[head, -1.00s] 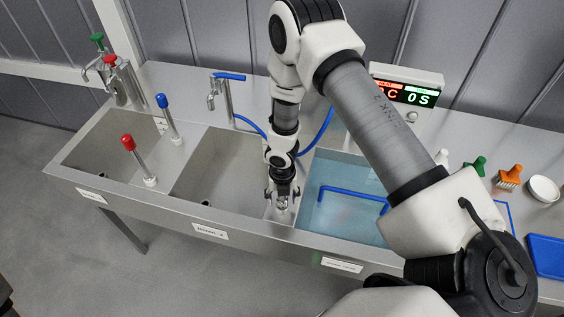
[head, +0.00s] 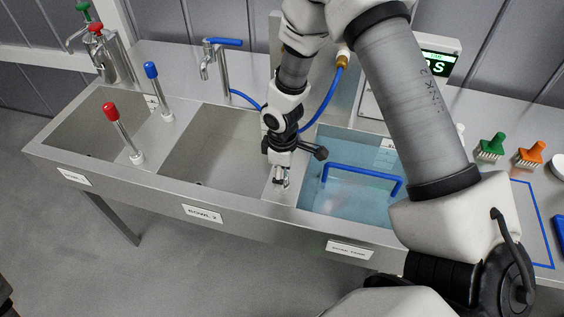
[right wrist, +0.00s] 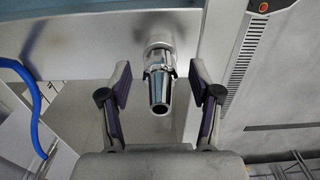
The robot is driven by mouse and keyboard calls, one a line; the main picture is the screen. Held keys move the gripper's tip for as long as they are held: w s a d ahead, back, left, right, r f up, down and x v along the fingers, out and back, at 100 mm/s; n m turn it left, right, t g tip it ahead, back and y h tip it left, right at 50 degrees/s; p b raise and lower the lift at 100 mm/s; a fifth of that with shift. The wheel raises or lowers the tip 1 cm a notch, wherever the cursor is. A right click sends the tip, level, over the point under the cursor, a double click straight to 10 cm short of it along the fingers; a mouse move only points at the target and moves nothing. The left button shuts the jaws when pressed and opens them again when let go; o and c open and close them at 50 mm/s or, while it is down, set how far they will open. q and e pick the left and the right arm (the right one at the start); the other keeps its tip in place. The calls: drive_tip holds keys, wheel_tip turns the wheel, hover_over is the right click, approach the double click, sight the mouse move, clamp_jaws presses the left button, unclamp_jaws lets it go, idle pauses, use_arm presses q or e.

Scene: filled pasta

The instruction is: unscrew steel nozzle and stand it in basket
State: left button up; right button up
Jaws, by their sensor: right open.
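The steel nozzle (right wrist: 160,92) is a shiny tapered tube on a wider round fitting. In the right wrist view it sits between the two fingers of my right gripper (right wrist: 160,76). The fingers are open, with a gap on each side of the nozzle. In the head view my right gripper (head: 281,181) points down at the divider between the middle bowl and the soak tank, largely hiding the nozzle. A blue handle-like bar (head: 362,174) shows in the soak tank; I cannot tell whether it belongs to the basket. My left gripper is not in view.
The soak tank (head: 345,229) holds water, right of the gripper. The middle bowl (head: 222,150) is empty. A red-topped post (head: 124,132), a blue-topped post (head: 158,92) and a tap (head: 222,68) stand to the left. A blue hose (head: 328,98) runs behind my wrist. Brushes (head: 491,147) lie right.

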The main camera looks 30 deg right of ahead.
drive_tip(key=m+b, duration=0.1)
drive_tip(key=m, duration=0.1)
drive_tip(key=m+b, duration=0.1)
drive_tip(key=m, duration=0.1)
drive_tip(key=m+b, duration=0.1)
drive_tip(key=m, duration=0.2)
drive_tip(key=shift+f, duration=0.35)
drive_tip(key=m, duration=0.2)
drive_tip(key=shift+r+m+b, duration=0.2)
drive_tip(key=shift+m+b, duration=0.1)
drive_tip(key=shift+b, duration=0.1)
drive_tip(key=m+b, duration=0.1)
drive_tip(key=m, duration=0.1)
drive_tip(key=shift+f+m, duration=0.15)
drive_tip(key=shift+m, duration=0.15)
drive_tip(key=m+b, duration=0.1)
drive_tip(key=m, duration=0.2)
drive_tip(key=shift+m+b, duration=0.5)
drive_tip(key=shift+m, duration=0.5)
drive_tip(key=shift+r+m, duration=0.2)
drive_tip(key=shift+m, duration=0.2)
drive_tip(key=shift+r, duration=0.1)
